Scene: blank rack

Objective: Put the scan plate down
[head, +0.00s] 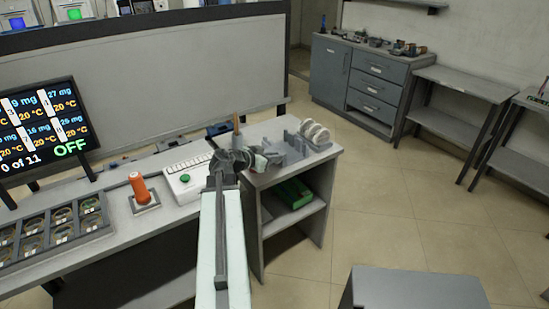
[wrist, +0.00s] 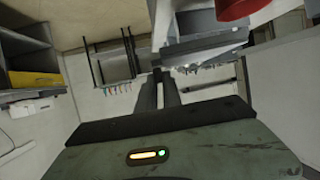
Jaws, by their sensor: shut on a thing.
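My gripper (head: 243,158) is over the right end of the long bench, beside the rack with white discs. In the wrist view its two dark fingers (wrist: 168,88) are close together and shut on a thin edge. A grey slab (wrist: 205,48) extends from the fingertips there and looks like the scan plate. In the head view the held thing is small and partly hidden by my gripper, so I cannot make out its outline or whether it touches the bench.
A grey rack with white discs (head: 315,133) stands at the bench's right end. A white device with a green button (head: 185,180), an orange-handled thing (head: 139,188) and a compartment tray (head: 50,230) stand to the left. A green box (head: 293,193) is on the shelf below.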

